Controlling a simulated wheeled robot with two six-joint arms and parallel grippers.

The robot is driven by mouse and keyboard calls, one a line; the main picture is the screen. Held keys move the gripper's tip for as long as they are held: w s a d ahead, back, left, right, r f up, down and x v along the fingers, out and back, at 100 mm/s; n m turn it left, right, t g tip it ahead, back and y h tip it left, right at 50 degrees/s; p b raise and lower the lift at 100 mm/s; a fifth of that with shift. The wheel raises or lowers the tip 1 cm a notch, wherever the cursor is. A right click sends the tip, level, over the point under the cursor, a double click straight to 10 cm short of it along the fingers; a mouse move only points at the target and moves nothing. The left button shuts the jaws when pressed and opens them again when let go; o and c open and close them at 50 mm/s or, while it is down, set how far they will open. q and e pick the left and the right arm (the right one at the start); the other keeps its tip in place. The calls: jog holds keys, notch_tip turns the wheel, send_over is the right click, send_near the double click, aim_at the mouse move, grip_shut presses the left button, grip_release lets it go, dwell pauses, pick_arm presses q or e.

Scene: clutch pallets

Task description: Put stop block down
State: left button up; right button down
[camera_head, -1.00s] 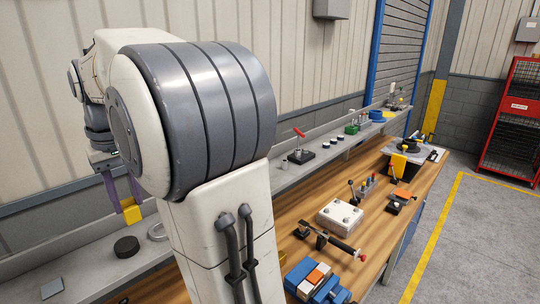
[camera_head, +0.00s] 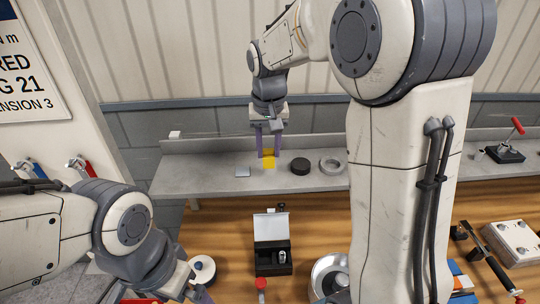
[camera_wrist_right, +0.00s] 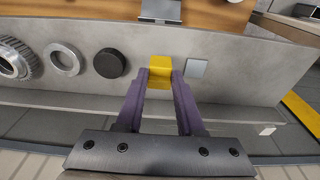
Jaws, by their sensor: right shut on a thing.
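The stop block is a small yellow block (camera_head: 268,162). My right gripper (camera_head: 269,152) is shut on it, with purple fingers pointing down at the grey shelf (camera_head: 215,185). The block is at or just above the shelf surface; I cannot tell whether it touches. In the right wrist view the yellow block (camera_wrist_right: 160,72) sits between the fingertips of the right gripper (camera_wrist_right: 160,80).
On the shelf, a grey square plate (camera_head: 243,172) lies left of the block. A black disc (camera_head: 299,165) and a metal ring (camera_head: 331,164) lie right. Below on the wooden bench stands an open black case (camera_head: 271,258). My right arm hides part of the bench.

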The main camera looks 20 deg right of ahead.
aim_at(269, 157)
notch_tip(269, 157, down, 3)
jog(key=shift+f+p, duration=0.2)
jog(key=shift+p, duration=0.55)
jog(key=shift+f, duration=0.25)
jog(key=shift+f, duration=0.1)
jog(key=shift+f, duration=0.1)
jog(key=c, duration=0.5)
grip_release()
